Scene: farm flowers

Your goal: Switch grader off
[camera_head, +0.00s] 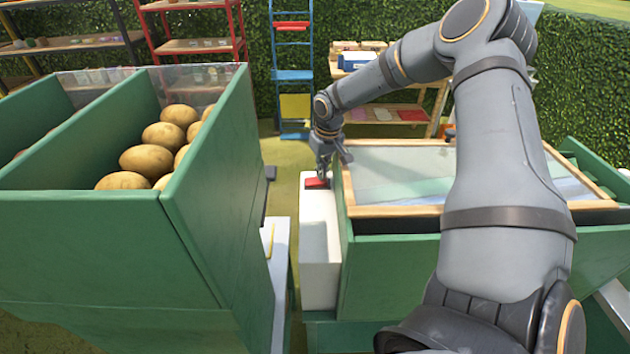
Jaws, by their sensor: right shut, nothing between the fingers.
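The grader is a green machine (385,278) with a wood-framed clear cover on top, on the right. A white box (318,240) stands against its left side. A red switch (317,183) sits on top of that box near its far end. My right gripper (323,176) is shut and empty, pointing down right at the red switch. I cannot tell whether the fingertips touch it. My right arm reaches over the grader and hides part of its cover. My left gripper is not in view.
A green bin (90,240) with several potatoes (147,160) fills the left. A narrow gap lies between bin and white box. Behind stand a blue ladder (292,75), a red shelf (195,46) and a wooden shelf (398,115) before a hedge.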

